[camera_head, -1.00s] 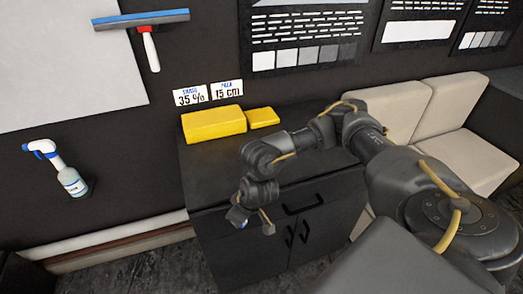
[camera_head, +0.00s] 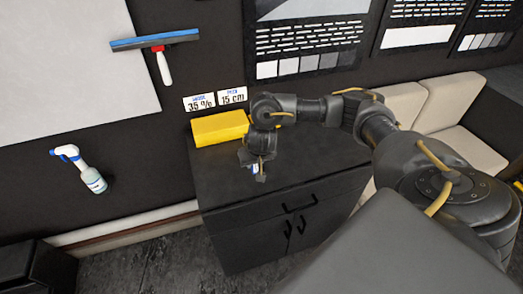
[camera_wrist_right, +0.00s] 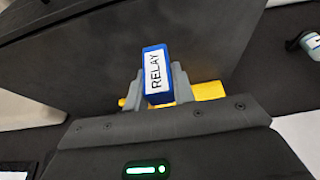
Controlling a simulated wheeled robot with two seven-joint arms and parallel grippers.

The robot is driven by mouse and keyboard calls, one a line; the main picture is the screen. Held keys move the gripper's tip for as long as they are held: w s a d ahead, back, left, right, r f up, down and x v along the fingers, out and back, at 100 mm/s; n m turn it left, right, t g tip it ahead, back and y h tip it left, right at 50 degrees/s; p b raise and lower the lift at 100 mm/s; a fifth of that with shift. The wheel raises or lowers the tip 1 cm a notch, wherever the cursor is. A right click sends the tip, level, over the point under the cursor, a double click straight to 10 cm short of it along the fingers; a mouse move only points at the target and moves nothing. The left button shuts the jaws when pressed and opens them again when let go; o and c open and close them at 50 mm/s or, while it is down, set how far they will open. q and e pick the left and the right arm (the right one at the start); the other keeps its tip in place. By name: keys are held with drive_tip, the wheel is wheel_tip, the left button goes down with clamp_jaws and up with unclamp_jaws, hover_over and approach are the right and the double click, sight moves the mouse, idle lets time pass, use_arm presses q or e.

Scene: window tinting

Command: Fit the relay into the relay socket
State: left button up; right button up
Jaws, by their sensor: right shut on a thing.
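The relay (camera_wrist_right: 157,75) is a blue block with a white label reading RELAY, seen upright between the fingers in the right wrist view. My right gripper (camera_wrist_right: 158,90) is shut on it. In the head view my right gripper (camera_head: 257,170) hangs over the cabinet top, with a small bit of the blue relay showing at it. A large yellow block (camera_head: 219,129) lies at the back of the cabinet top, behind the gripper. I cannot make out a relay socket in either view. My left gripper is not in view.
The dark cabinet (camera_head: 300,168) has a mostly bare top. A spray bottle (camera_head: 90,178) and a squeegee (camera_head: 160,45) are on the wall at left. Pale seat cushions (camera_head: 455,100) stand at right.

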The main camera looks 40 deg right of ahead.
drive_tip(key=w+d+f+b, duration=0.3)
drive_tip(key=w+f+b, duration=0.1)
drive_tip(key=w+d+f+b, duration=0.3)
drive_tip(key=d+f+b, duration=0.1)
drive_tip(key=shift+w+d+f, duration=0.1)
drive_tip(key=shift+w+f, duration=0.05)
drive_tip(key=shift+w, duration=0.2)
drive_tip(key=shift+w+d+f, duration=0.1)
drive_tip(key=shift+w+d, duration=0.15)
drive_tip(key=shift+f+b, duration=0.25)
drive_tip(key=shift+b, duration=0.2)
wheel_tip(320, 180, down, 2)
drive_tip(key=shift+w+d+f+b, duration=0.1)
drive_tip(key=shift+d+b, duration=0.05)
drive_tip(key=shift+b, duration=0.3)
drive_tip(key=shift+f, duration=0.45)
